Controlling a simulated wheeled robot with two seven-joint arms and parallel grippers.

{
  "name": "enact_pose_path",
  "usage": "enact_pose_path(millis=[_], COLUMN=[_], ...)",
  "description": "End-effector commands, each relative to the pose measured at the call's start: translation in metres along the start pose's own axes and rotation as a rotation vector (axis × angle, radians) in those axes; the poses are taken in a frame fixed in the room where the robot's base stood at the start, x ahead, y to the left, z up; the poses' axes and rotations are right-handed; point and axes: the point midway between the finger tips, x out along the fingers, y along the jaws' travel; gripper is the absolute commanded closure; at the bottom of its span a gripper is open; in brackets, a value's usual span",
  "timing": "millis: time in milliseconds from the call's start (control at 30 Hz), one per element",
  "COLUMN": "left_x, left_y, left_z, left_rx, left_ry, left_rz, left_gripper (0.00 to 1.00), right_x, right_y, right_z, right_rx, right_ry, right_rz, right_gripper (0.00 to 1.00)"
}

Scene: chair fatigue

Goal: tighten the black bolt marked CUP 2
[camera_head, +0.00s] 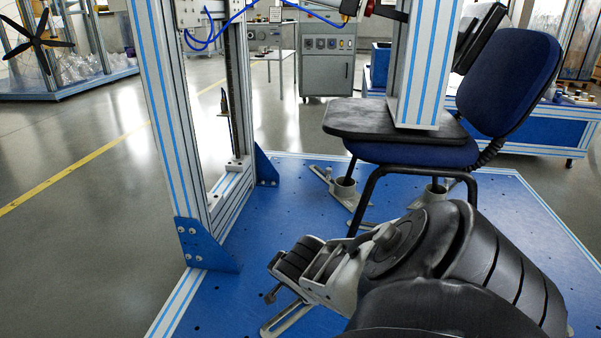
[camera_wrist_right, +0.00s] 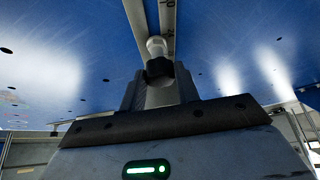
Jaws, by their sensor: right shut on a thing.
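My right arm reaches in from the lower right in the head view, and its gripper end is low over the blue platform. In the right wrist view the right gripper (camera_wrist_right: 163,92) is shut on a black bolt head (camera_wrist_right: 157,70). A pale round post (camera_wrist_right: 156,46) shows just beyond it, in line with a metal rail with scale marks (camera_wrist_right: 167,15). No CUP 2 marking is legible. In the head view a slotted metal bar (camera_head: 286,318) lies on the platform beside the gripper end. My left gripper is not in view.
A blue office chair (camera_head: 516,80) stands on the blue platform (camera_head: 230,290), its legs at metal cups (camera_head: 343,188). A striped aluminium frame post (camera_head: 170,110) rises at left. A pad (camera_head: 370,118) presses on the seat. The platform's left part is clear.

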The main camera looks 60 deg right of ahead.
Motion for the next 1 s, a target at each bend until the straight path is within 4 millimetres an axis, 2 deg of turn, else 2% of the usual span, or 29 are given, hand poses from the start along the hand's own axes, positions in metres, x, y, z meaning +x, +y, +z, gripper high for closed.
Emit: enact_pose_path(millis=[100,133,200,533,800,1000], left_x=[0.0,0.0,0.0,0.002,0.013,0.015], left_y=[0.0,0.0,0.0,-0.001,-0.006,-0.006], left_z=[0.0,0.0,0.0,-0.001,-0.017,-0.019], left_rx=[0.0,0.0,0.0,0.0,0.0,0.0], left_ry=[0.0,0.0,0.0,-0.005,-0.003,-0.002], left_rz=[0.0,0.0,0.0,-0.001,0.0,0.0], left_gripper=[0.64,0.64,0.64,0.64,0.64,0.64], right_x=[0.0,0.0,0.0,-0.001,-0.002,0.0], right_y=[0.001,0.001,0.0,0.0,0.004,0.003], right_z=[0.0,0.001,0.001,0.0,-0.001,0.0], right_rx=[-0.002,-0.002,-0.003,-0.024,-0.224,-0.313], right_ry=[0.0,0.0,0.0,0.001,0.002,0.002], right_rz=[0.005,0.006,0.005,-0.01,-0.118,-0.169], right_gripper=[0.92,0.63,0.47,0.47,0.47,0.47])
